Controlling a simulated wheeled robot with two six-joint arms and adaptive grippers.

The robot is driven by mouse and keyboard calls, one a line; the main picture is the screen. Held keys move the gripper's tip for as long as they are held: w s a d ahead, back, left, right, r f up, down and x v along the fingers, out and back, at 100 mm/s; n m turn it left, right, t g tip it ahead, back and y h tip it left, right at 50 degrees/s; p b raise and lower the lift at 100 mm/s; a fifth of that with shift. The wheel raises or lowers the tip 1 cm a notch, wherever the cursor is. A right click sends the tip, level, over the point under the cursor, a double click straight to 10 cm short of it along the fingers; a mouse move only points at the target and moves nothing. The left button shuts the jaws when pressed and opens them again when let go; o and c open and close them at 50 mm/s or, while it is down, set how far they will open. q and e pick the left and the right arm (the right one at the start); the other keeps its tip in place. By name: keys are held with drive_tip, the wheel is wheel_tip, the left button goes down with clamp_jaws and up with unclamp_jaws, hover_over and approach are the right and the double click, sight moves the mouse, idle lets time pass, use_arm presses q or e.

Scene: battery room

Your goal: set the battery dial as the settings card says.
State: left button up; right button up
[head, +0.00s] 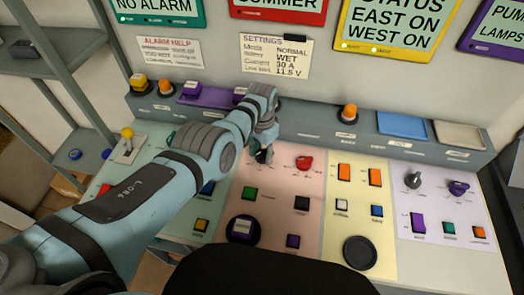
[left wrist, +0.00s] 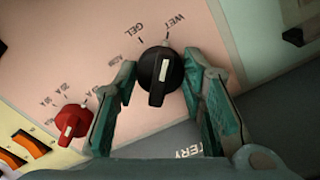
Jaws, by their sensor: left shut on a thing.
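The settings card (head: 275,56) on the back panel reads Mode NORMAL, Battery WET, Current 30 A and a low-voltage line of 11.5 V. The black battery dial (left wrist: 160,78) sits on the pink panel, with GEL, WET and AGM printed around it. Its white pointer line points roughly to the WET tick. My left gripper (left wrist: 168,100) has one finger on each side of this dial and is shut on it. In the head view, my left gripper (head: 264,148) partly hides the dial. My right gripper is not in view.
A red dial (head: 304,163) with current marks sits beside the battery dial; it also shows in the left wrist view (left wrist: 72,122). A blue tray (head: 402,126) is on the ledge.

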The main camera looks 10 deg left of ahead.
sight(261, 151)
use_arm(q)
drive_tip(key=shift+s+f+m, duration=0.15)
drive_tip(key=shift+m, duration=0.15)
drive_tip(key=o, duration=1.2)
drive_tip(key=shift+c, duration=0.2)
drive_tip(key=shift+w+r, duration=0.2)
drive_tip(key=shift+r, duration=0.4)
wheel_tip(261, 151, up, 11)
drive_tip(key=shift+s+a+f, duration=0.1)
